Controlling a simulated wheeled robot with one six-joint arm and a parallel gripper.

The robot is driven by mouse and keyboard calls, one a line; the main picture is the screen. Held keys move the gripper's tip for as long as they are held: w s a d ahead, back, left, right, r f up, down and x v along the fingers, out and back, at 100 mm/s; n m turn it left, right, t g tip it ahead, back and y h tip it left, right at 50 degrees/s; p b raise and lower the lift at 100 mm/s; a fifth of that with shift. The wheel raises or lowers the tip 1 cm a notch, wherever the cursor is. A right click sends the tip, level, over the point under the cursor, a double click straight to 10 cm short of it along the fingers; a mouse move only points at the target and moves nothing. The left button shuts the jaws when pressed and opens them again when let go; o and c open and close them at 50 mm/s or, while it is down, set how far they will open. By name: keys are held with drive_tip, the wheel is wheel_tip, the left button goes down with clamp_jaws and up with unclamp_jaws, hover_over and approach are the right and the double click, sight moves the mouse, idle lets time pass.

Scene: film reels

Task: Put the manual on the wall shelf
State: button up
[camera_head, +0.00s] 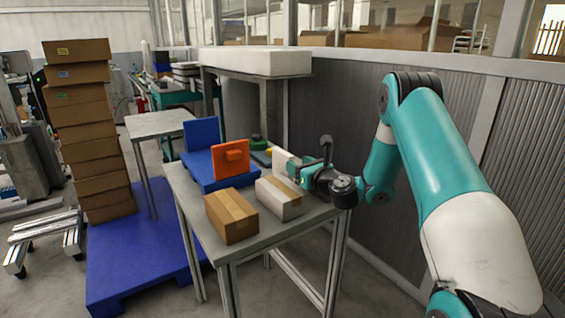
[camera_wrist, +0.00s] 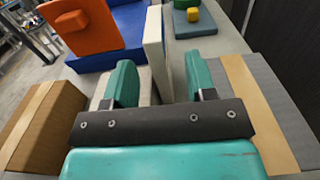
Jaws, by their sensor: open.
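A thin white upright slab, which looks like the manual (camera_head: 284,164), stands on the grey worktable (camera_head: 180,185). My gripper (camera_head: 298,179) is open beside it. In the wrist view the slab (camera_wrist: 154,35) stands edge-on, ahead of and between the two green fingers (camera_wrist: 163,80), with a gap on each side. Its lower part is partly hidden by my gripper. No cover print can be read. A raised grey shelf or stand (camera_head: 290,77) is behind the table near the wall, with a long white block on it; I cannot tell whether it is the wall shelf.
A brown carton (camera_head: 230,216) and a white taped carton (camera_head: 279,198) stand at the table's front. Left of the slab are an orange panel (camera_head: 230,158) and a blue holder (camera_head: 201,134). A green piece (camera_head: 258,143) lies behind. Tall stacked cartons (camera_head: 90,130) stand left.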

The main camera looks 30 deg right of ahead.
sight(286, 157)
drive_tip(key=w, duration=0.2)
drive_tip(key=w+p, duration=0.1)
drive_tip(key=w, duration=0.1)
drive_tip(key=w+p, duration=0.1)
drive_tip(key=shift+w+a+r, duration=0.15)
drive_tip(key=shift+w+a, duration=0.25)
drive_tip(key=shift+w, duration=0.35)
drive_tip(key=shift+c, duration=0.5)
clamp_jaws()
